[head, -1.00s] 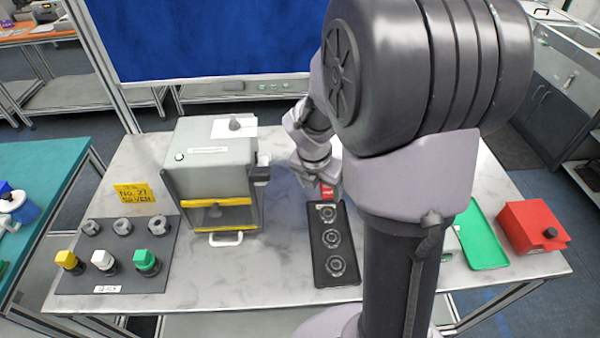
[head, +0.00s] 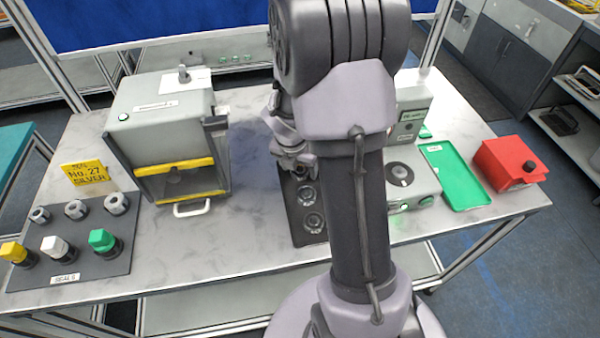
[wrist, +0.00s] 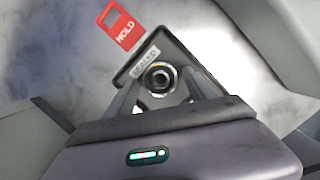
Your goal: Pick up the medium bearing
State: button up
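A dark tray (head: 297,232) lies on the table in the head view, partly behind my arm. Two ring-shaped bearings show on it, a middle one (head: 307,197) and a near one (head: 313,222); the tray's far end is hidden. I cannot tell for sure which bearing is the medium one. My gripper (head: 297,166) is over the tray's far part. In the wrist view my gripper (wrist: 159,84) is open, with its two fingers apart. One bearing (wrist: 159,77) shows between and beyond them on the tray, beside a small white label. I cannot tell whether the fingers touch it.
A red HOLD tag (wrist: 122,25) lies just past the tray. A grey machine with a yellow-edged opening (head: 165,130) stands left, behind a seals board (head: 115,265). Right of my arm are a grey device (head: 412,180), a green tray (head: 455,175) and a red box (head: 508,162).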

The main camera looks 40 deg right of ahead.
grip_shut()
